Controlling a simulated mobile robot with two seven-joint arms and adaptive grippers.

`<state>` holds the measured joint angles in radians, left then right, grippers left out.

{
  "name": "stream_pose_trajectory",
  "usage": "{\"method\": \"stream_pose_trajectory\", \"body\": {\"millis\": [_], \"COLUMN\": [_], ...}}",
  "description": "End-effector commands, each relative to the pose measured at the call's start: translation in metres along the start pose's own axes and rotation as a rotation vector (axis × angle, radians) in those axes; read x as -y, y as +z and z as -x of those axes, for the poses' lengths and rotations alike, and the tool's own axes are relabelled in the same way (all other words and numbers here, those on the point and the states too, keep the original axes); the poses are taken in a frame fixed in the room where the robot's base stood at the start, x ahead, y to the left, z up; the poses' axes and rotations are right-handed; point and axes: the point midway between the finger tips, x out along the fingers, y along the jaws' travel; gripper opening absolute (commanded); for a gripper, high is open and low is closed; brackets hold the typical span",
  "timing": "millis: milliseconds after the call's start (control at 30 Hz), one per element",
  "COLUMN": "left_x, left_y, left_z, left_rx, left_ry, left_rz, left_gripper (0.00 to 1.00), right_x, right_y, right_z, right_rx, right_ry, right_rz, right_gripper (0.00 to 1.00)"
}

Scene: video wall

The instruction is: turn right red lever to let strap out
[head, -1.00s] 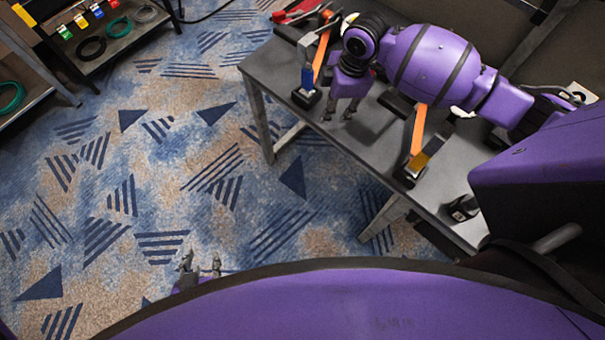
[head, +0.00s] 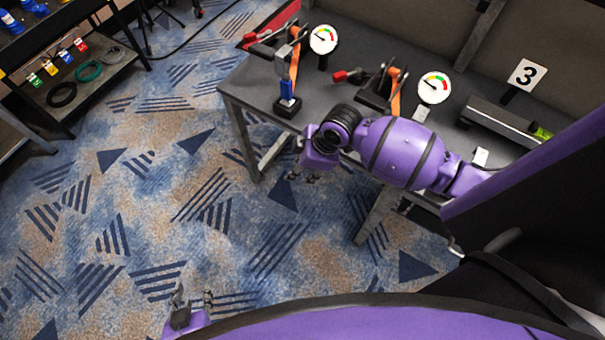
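Two ratchets with red levers stand on the grey table (head: 245,85). The right red lever (head: 345,75) points left from its dark ratchet, beside an orange strap (head: 395,92). The left red lever (head: 262,36) is at the table's far left corner, near another orange strap (head: 295,58). My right gripper (head: 303,178) hangs at the table's front edge, in front of and below the right lever, apart from it. Its fingertips look apart and empty. My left gripper (head: 193,298) is low at the bottom left, over the carpet, with its fingers apart and empty.
A number 3 sign (head: 526,74) is at the back right. A shelf (head: 85,75) stands far left; the carpet between is clear.

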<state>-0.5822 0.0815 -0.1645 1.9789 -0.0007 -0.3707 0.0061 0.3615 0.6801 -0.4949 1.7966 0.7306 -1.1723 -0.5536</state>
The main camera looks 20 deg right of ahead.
Motion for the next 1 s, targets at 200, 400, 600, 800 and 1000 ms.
{"method": "stream_pose_trajectory", "body": {"millis": [200, 400, 600, 800, 1000], "left_x": [0.000, 0.000, 0.000, 0.000, -0.005], "left_y": [-0.002, -0.002, -0.002, -0.002, 0.009], "left_z": [0.000, 0.000, 0.000, 0.000, 0.000], "left_rx": [-0.003, -0.003, -0.003, -0.003, 0.023], "left_ry": [0.000, 0.000, 0.000, -0.001, 0.010], "left_rz": [0.000, 0.000, 0.000, 0.001, 0.005], "left_gripper": [0.36, 0.36, 0.36, 0.36, 0.36], "right_x": [0.011, 0.012, 0.012, 0.012, 0.005], "right_y": [0.000, 0.000, 0.000, 0.000, -0.006], "right_z": [-0.006, -0.007, -0.007, -0.007, -0.006], "right_rx": [-0.030, -0.033, -0.032, -0.032, -0.059], "right_ry": [0.019, 0.021, 0.020, 0.019, 0.047], "right_rz": [-0.049, -0.053, -0.052, -0.052, -0.094], "right_gripper": [0.36, 0.36, 0.36, 0.36, 0.36]}}
